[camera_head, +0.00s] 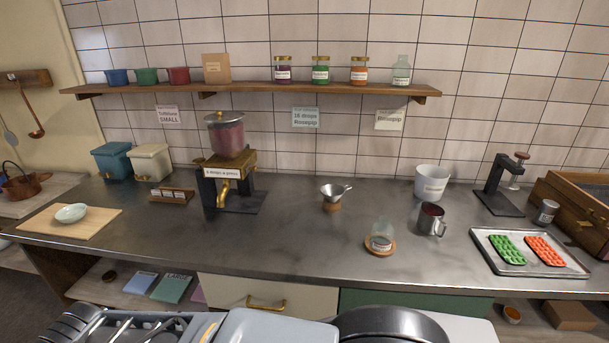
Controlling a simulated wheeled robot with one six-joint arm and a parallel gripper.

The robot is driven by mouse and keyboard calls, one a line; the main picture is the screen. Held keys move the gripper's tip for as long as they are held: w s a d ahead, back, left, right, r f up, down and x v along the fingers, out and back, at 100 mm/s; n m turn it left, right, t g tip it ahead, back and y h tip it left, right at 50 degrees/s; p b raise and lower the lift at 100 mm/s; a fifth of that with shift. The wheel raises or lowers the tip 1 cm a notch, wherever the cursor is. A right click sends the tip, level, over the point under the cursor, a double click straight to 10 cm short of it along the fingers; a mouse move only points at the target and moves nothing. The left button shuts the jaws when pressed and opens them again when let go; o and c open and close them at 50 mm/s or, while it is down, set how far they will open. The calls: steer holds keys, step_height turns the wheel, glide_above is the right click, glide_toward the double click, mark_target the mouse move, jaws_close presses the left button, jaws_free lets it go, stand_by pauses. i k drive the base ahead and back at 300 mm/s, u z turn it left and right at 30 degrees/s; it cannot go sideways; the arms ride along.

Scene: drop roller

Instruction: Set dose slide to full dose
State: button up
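A dispenser with a lidded, dark red see-through hopper (227,138) stands at the back left of the counter. Its brass-coloured body (238,160) sits on a dark stand and has a brass spout (223,190) below. A white label (223,172) is on its front; its small print is hard to read. No dose slide or its setting can be made out clearly. Metal parts at the bottom left edge seem to be my gripper (88,324), well in front of and below the dispenser. Its fingers cannot be told apart clearly, and I see nothing held.
A wooden block with white labels (172,194) stands left of the dispenser, near blue (112,161) and cream (150,163) bins. A glass jar (381,236) and metal mug (432,219) stand further right. The counter's front left-centre is clear.

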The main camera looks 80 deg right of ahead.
mark_target(249, 167)
steer(key=k, duration=0.5)
steer(key=z, duration=3)
steer(key=i, duration=0.3)
steer(key=u, duration=1.3)
